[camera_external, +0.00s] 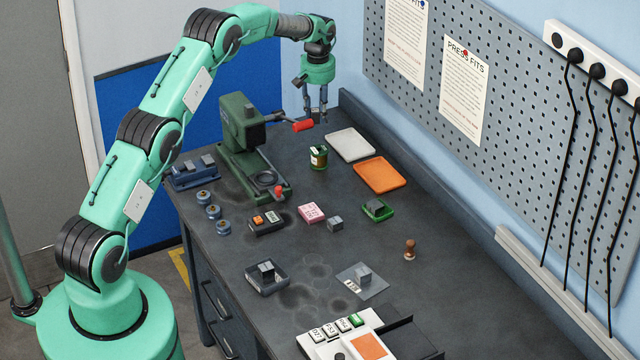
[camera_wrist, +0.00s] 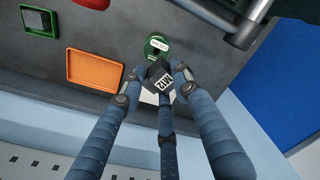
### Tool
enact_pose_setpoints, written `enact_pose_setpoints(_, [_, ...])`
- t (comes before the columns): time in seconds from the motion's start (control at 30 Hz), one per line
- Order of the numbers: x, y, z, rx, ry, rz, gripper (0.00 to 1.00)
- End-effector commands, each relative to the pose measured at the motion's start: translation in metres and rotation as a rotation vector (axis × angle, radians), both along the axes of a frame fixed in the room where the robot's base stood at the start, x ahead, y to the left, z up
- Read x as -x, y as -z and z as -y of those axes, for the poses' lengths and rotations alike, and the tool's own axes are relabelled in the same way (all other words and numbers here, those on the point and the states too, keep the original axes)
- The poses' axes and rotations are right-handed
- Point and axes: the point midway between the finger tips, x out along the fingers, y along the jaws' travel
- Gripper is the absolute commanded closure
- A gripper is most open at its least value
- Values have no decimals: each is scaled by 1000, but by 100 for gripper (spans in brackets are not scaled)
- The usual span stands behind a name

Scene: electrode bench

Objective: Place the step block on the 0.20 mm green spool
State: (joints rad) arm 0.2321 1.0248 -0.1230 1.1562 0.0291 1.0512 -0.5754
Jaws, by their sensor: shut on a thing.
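My gripper (camera_external: 318,119) is raised above the far end of the bench, near the green press. In the wrist view its blue fingers (camera_wrist: 152,78) are shut on a dark grey block (camera_wrist: 160,79), which carries a white label with dark characters that I cannot read surely. In the external view the held block is too small to make out clearly. The green spool (camera_external: 318,159) stands upright on the bench below my gripper, apart from it. In the wrist view the green spool (camera_wrist: 156,46) shows just beyond the block, with a white label too small to read; the block partly covers it.
The green press (camera_external: 236,150) with its red-ended lever (camera_external: 302,125) stands close left of the spool. A white tray (camera_external: 336,138) and an orange tray (camera_external: 380,186) lie to the right. A pegboard wall (camera_external: 520,130) bounds the bench. Other small blocks and trays occupy the bench's middle.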

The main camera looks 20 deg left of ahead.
Motion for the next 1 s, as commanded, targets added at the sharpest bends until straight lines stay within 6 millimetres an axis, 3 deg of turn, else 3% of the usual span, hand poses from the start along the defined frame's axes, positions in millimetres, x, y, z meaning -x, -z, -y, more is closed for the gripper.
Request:
enact_pose_setpoints(0.37, [0, 1, 0, 0, -2, 0, 100])
enact_pose_setpoints(0.8, [0, 53, 0, 0, -1, 0, 100])
enact_pose_setpoints(1.0, [-1, 62, 0, 1, -1, 1, 100])
